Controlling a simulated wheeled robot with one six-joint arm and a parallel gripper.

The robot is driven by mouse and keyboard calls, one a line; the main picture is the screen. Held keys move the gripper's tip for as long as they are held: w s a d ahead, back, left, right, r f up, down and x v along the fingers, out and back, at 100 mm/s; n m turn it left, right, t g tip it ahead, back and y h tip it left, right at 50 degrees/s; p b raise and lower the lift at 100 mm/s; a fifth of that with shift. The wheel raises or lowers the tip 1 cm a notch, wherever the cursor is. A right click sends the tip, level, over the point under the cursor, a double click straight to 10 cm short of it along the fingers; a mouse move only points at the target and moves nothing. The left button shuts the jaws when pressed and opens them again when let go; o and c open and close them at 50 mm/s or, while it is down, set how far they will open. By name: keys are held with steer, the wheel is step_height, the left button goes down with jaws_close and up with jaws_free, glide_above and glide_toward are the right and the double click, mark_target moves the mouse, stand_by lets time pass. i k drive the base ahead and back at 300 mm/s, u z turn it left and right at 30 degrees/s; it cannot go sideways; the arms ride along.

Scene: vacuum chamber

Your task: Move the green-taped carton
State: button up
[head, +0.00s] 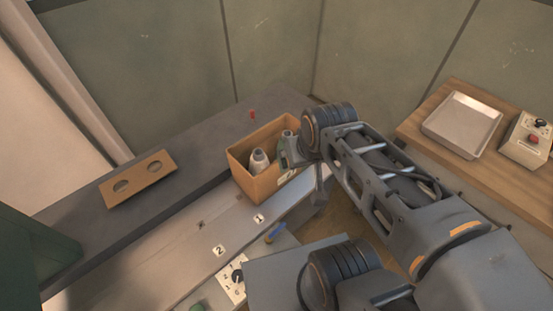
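An open tan carton (257,187) stands upright on the dark grey bench, near the step down to the lower strip. A pale bottle (259,161) stands inside it, and a second white-topped shape shows in its right corner. Dark green shows at that corner, but I cannot tell whether it is tape, a bottle or part of my gripper. My gripper (298,157) is at the carton's right end, below my dark round wrist joint. The wrist hides part of it, so its fingers, and whether they touch the carton, cannot be made out.
A tan board with two holes (138,179) lies on the bench at left. A small red object (252,114) is behind the carton. Plates "1" (259,218) and "2" (219,251) mark the lower strip. A metal tray (462,124) and control box (527,140) sit at right.

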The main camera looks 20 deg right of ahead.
mark_target(259, 188)
steer(key=u, duration=2.35)
steer(key=k, duration=1.15)
steer(key=z, duration=1.65)
steer(key=i, duration=0.5)
steer(key=z, duration=0.05)
